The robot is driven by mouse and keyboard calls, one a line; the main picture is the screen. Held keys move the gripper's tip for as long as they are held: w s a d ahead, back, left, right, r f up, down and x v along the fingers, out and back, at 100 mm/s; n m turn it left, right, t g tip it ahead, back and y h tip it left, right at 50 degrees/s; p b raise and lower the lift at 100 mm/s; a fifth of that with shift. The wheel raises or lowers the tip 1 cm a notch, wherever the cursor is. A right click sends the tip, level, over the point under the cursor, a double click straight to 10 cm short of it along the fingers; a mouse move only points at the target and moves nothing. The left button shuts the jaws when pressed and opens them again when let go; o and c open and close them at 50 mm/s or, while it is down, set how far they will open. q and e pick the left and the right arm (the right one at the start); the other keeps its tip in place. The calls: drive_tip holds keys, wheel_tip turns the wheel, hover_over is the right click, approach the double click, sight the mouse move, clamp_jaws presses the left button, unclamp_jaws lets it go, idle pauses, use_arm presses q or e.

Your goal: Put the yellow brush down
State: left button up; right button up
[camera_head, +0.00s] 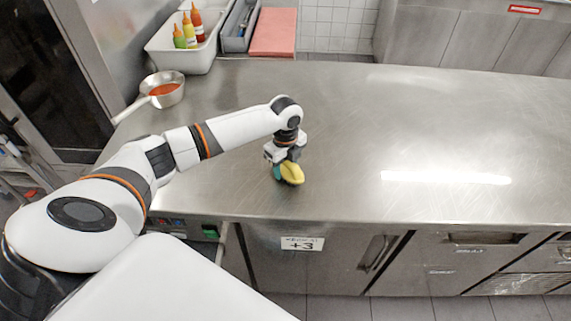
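The yellow brush (292,173) is at my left gripper (283,160), low over the steel counter (350,130) near its front edge. It shows a yellow body with a teal part at its left side. The gripper points down and its fingers appear closed around the brush, which partly hides them. I cannot tell whether the brush touches the counter. My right gripper is not in view.
A pan with red sauce (165,92) stands at the counter's left. Behind it are a white bin (185,57) with several sauce bottles, a grey tray (238,28) and a red board (273,32). The counter's middle and right are clear.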

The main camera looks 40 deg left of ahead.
use_arm(q)
drive_tip(key=o, duration=0.3)
wheel_tip(320, 180, up, 12)
drive_tip(key=shift+r+b, duration=0.2)
drive_tip(key=shift+b, duration=0.7)
